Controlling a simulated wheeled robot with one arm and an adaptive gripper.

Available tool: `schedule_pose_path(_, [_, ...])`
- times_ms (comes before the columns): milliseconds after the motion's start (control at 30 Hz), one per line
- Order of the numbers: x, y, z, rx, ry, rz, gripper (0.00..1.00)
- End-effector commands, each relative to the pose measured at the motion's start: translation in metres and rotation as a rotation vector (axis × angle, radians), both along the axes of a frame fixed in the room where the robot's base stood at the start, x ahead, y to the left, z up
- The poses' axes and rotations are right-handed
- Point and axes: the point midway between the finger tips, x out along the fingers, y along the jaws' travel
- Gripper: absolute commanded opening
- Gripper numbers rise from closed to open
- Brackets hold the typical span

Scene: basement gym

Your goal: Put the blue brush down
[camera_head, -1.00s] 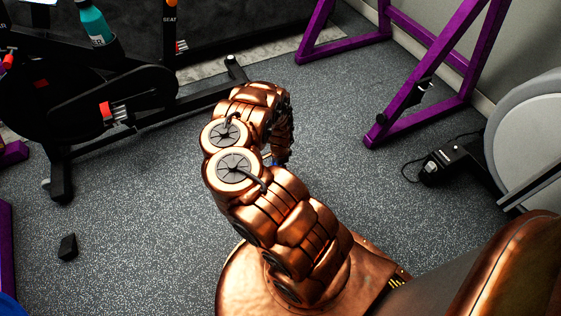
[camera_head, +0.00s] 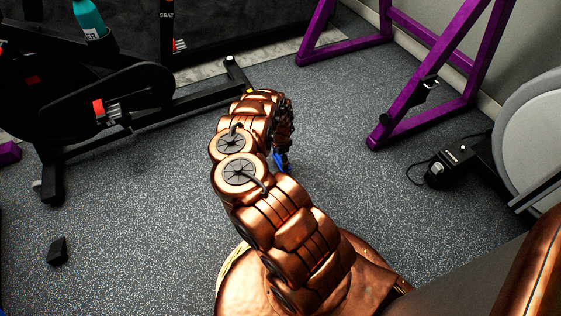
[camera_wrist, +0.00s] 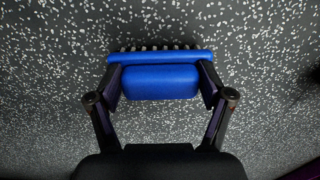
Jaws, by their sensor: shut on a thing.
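The blue brush (camera_wrist: 160,82) is between the two fingers of my gripper (camera_wrist: 161,84) in the wrist view. In the head view a small blue part of the brush (camera_head: 281,161) shows beside my copper arm, which hides most of the gripper.
A black exercise bike (camera_head: 95,105) with a teal bottle (camera_head: 89,18) stands at the left. A purple frame (camera_head: 440,75) stands at the back right, near a machine with a grey disc (camera_head: 535,135). A small black block (camera_head: 57,251) lies at lower left. Floor between is clear.

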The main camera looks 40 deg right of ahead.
Motion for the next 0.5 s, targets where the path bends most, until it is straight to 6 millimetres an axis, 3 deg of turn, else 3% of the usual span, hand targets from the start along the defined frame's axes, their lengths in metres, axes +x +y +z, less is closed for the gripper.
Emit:
schedule_pose_path(400, [0.0, -0.0004, -0.0064, 0.0, -0.001, -0.001, 0.42])
schedule_pose_path(433, [0.0001, -0.0004, -0.0055, 0.0, -0.001, -0.001, 0.83])
schedule_pose_path(500, [0.0001, -0.0003, -0.0053, 0.0, -0.001, -0.001, 0.9])
